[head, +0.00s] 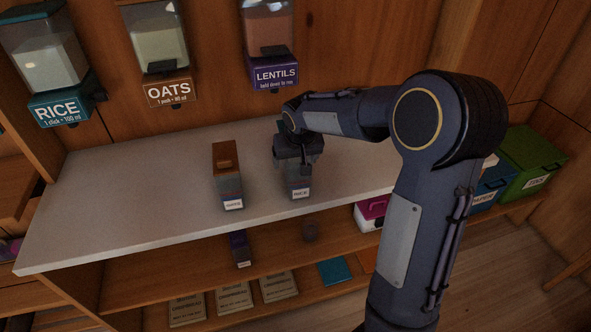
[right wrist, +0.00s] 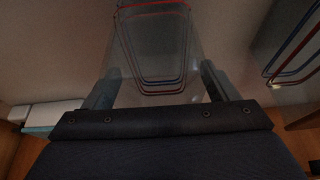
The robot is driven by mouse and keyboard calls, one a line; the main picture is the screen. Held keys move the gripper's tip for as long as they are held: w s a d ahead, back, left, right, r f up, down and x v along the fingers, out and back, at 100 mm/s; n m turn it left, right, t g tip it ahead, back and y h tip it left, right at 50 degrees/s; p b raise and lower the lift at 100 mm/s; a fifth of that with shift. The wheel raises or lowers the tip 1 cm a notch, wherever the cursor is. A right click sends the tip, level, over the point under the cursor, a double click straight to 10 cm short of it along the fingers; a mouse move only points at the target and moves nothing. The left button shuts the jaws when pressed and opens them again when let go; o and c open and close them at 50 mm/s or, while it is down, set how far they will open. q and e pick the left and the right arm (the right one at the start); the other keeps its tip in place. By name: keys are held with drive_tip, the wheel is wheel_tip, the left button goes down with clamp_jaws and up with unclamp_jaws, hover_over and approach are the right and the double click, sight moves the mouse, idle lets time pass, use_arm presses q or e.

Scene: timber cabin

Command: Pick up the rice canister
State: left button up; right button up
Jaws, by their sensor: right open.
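The rice canister (head: 300,187) is a clear box with a small white label that seems to read RICE. It stands upright on the pale counter, right of the middle. My right gripper (head: 299,158) is over its top, coming from above and behind, and hides its upper part. In the right wrist view, the open fingers of my right gripper (right wrist: 158,84) lie on either side of the clear canister (right wrist: 153,50), whose walls show red and blue lines. I cannot tell whether the fingers touch it. My left gripper is not in view.
A second canister (head: 228,177) with a brown lid stands close by on the left. The counter (head: 130,190) is clear further left. Rice, oats and lentils dispensers (head: 58,108) hang on the wall behind.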

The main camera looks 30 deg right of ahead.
drive_tip(key=c, duration=1.2)
drive_tip(key=shift+o, duration=0.2)
drive_tip(key=shift+r, duration=0.2)
